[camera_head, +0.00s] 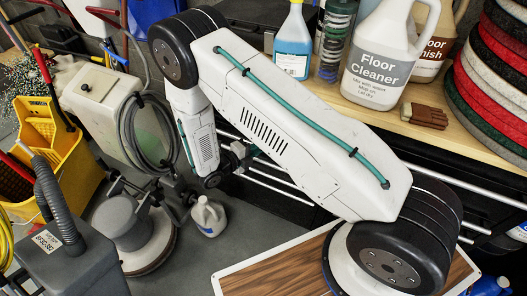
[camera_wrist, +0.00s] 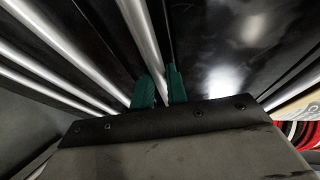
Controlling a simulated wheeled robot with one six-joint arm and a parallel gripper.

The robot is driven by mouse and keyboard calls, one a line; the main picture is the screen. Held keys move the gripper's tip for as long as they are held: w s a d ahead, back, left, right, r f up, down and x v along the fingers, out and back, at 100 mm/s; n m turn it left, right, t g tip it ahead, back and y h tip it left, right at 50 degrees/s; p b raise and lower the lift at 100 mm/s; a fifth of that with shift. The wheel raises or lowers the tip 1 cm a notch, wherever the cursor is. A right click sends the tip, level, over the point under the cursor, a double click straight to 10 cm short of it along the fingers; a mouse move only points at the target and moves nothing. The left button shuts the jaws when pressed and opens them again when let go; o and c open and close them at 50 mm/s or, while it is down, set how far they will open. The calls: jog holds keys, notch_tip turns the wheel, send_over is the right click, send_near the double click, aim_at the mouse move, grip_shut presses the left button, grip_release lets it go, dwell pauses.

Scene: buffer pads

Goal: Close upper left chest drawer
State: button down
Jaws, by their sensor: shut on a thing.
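The black chest (camera_head: 285,205) stands under the wooden worktop, with long silver handle bars across its drawer fronts. My arm covers much of its front in the head view, so I cannot tell which drawer is which or how far any stands out. In the wrist view, the glossy black drawer front (camera_wrist: 225,50) fills the upper right. My gripper (camera_wrist: 161,88) has its two green fingers close on either side of a silver handle bar (camera_wrist: 140,35) and is shut on it. In the head view, the fingers are mostly hidden beside the chest.
The worktop (camera_head: 425,128) holds a blue spray bottle (camera_head: 293,45), a floor cleaner jug (camera_head: 385,55) and stacked pads (camera_head: 495,60). A floor machine (camera_head: 130,225), a white jug (camera_head: 208,216) and a yellow bucket (camera_head: 45,150) stand left. Some grey floor is free before the chest.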

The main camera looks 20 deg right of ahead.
jog(key=shift+w, duration=0.1)
jog(key=c, duration=1.4)
grip_release()
jog(key=shift+d, duration=0.15)
jog(key=v, duration=0.8)
